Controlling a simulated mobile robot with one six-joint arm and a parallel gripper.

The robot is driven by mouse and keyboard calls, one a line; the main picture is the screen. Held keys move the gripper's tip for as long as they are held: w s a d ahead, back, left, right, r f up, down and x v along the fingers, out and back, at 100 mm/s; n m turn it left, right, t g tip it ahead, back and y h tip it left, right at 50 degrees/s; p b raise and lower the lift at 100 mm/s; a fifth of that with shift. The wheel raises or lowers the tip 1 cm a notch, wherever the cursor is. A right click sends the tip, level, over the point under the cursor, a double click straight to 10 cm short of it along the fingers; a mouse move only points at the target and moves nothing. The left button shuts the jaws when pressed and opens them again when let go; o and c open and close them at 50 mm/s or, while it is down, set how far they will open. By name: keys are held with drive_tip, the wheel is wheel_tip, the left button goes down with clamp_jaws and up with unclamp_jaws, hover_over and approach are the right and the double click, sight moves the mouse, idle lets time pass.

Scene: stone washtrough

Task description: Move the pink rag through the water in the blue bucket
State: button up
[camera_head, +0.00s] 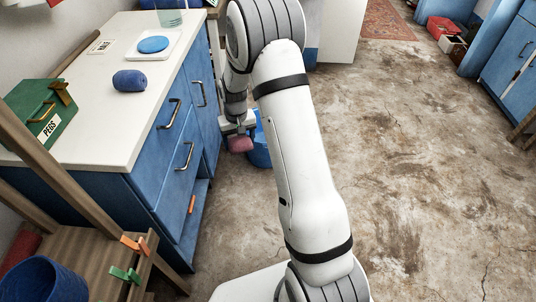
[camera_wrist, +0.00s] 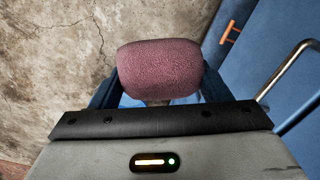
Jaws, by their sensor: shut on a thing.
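My gripper (camera_head: 238,130) is shut on the pink rag (camera_head: 240,144), a rounded bundle hanging from the jaws beside the blue counter front. The rag also shows up close in the wrist view (camera_wrist: 160,68), between the fingers. The blue bucket (camera_head: 260,152) stands on the floor just right of the rag in the head view, partly hidden behind my arm. I cannot see the water inside it. The rag looks to be near the bucket's left side; how high it is over the floor I cannot tell.
The blue cabinet (camera_head: 172,150) with drawer handles is close on the left. Its white counter (camera_head: 110,110) holds a dark blue roll (camera_head: 129,80), a green peg box (camera_head: 45,115) and a tray with a blue disc (camera_head: 153,45). Open stained floor (camera_head: 430,160) lies to the right.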

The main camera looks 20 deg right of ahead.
drive_tip(key=shift+s+d, duration=0.1)
drive_tip(key=shift+s, duration=0.2)
drive_tip(key=w+a, duration=0.1)
drive_tip(key=w, duration=0.5)
drive_tip(key=shift+a+p, duration=0.3)
drive_tip(key=shift+p, duration=0.05)
drive_tip(key=shift+s, duration=0.15)
drive_tip(key=shift+s+d, duration=0.25)
drive_tip(key=shift+s, duration=0.7)
drive_tip(key=shift+s+d, duration=0.3)
drive_tip(key=shift+s, duration=0.65)
drive_tip(key=shift+s+d, duration=0.25)
drive_tip(key=shift+s, duration=0.7)
drive_tip(key=shift+w, duration=0.1)
drive_tip(key=shift+w+a, duration=0.25)
drive_tip(key=shift+w, duration=0.7)
drive_tip(key=shift+w+a, duration=0.3)
drive_tip(key=shift+w, duration=0.65)
drive_tip(key=shift+w+a, duration=0.25)
drive_tip(key=shift+w, duration=0.7)
